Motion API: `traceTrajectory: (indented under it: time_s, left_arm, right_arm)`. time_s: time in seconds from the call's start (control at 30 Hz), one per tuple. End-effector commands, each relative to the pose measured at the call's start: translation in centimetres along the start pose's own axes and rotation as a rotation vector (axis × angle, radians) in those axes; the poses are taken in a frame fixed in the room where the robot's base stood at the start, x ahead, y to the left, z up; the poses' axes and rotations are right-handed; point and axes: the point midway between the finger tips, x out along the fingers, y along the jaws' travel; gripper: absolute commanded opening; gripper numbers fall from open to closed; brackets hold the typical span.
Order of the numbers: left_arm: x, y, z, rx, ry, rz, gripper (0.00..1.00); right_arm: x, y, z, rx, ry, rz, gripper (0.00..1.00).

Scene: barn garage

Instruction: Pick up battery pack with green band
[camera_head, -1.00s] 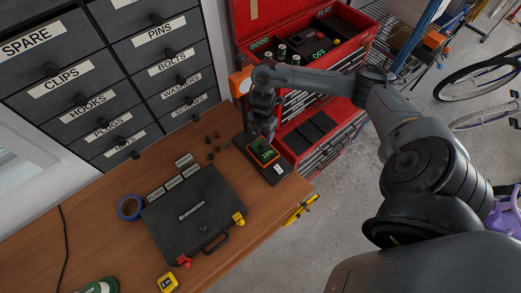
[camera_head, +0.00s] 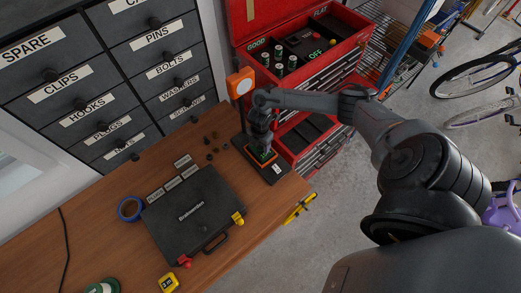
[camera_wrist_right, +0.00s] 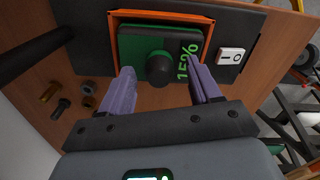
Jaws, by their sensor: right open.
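The battery pack with the green band (camera_wrist_right: 130,48) sits in an orange-rimmed slot (camera_wrist_right: 203,20) of a dark dock in the right wrist view. It has a dark round knob on top, and green "15%" digits show beside it. In the head view the dock (camera_head: 277,178) stands at the table's right end, with the pack mostly hidden by my gripper. My right gripper (camera_wrist_right: 161,72) is open over the pack, with one purple-grey finger on each side of the knob. I cannot tell whether the fingers touch it. My left gripper is not in view.
A black case (camera_head: 190,215), blue tape (camera_head: 130,208) and several small dark parts (camera_head: 212,147) lie on the table (camera_head: 90,235). An orange lamp-like post (camera_head: 240,84) rises behind the dock. The red toolbox (camera_head: 335,75) stands beyond, with several cylinders under "GOOD".

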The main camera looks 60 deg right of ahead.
Motion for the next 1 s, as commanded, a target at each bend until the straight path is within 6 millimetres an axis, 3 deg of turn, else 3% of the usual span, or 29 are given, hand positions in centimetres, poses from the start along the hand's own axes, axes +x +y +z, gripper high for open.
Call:
traceTrajectory:
  time_s: [0.23,0.63,1.0]
  left_arm:
    - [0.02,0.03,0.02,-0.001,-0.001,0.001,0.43]
    - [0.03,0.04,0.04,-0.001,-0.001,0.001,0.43]
    - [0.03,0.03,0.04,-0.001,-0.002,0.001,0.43]
  right_arm:
    - [0.10,0.01,0.01,0.000,0.000,0.000,0.61]
    - [0.07,0.00,0.02,0.000,0.000,0.000,0.00]
    - [-0.01,0.07,0.03,0.000,0.000,0.002,0.00]
